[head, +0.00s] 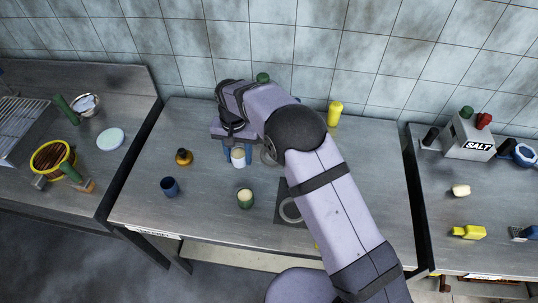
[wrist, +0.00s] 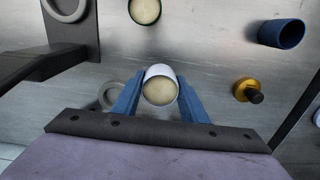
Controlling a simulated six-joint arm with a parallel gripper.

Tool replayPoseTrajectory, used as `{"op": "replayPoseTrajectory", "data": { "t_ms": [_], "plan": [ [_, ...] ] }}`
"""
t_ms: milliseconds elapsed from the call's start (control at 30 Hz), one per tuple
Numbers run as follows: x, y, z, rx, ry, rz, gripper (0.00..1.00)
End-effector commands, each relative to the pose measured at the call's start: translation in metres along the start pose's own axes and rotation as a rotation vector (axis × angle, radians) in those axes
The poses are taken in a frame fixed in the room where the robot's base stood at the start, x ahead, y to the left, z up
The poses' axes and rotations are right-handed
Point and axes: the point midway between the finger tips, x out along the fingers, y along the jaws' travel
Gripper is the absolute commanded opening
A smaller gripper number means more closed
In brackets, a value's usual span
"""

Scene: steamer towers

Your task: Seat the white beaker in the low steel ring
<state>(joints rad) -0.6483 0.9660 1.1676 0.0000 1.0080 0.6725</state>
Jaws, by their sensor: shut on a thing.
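The white beaker (head: 239,163) has pale cream contents and also shows in the wrist view (wrist: 161,71). My gripper (head: 238,157) is shut on it, with one blue finger on each side of the beaker in the wrist view (wrist: 160,100). I cannot tell how high its base is above the table. A plain steel ring (head: 268,155), partly hidden by my arm, is just right of the gripper; in the wrist view it is left of the beaker (wrist: 108,91), partly behind a finger. A second ring (head: 282,214) is on a dark square plate, nearer the front.
A green cup with cream contents (head: 245,203) stands in front of the gripper. A yellow bottle (head: 334,113) stands at the back right. The table's front left is clear.

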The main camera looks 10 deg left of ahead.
Motion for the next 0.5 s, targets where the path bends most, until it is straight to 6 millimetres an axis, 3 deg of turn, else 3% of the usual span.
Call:
{"op": "replayPoseTrajectory", "data": {
  "t_ms": [133,267,500],
  "plan": [
    [-0.002,0.011,-0.007,0.024,-0.002,0.002,0.00],
    [-0.001,0.035,-0.021,0.077,-0.013,0.010,0.00],
    [-0.007,0.084,-0.069,0.195,0.003,-0.002,0.00]
  ]
}}
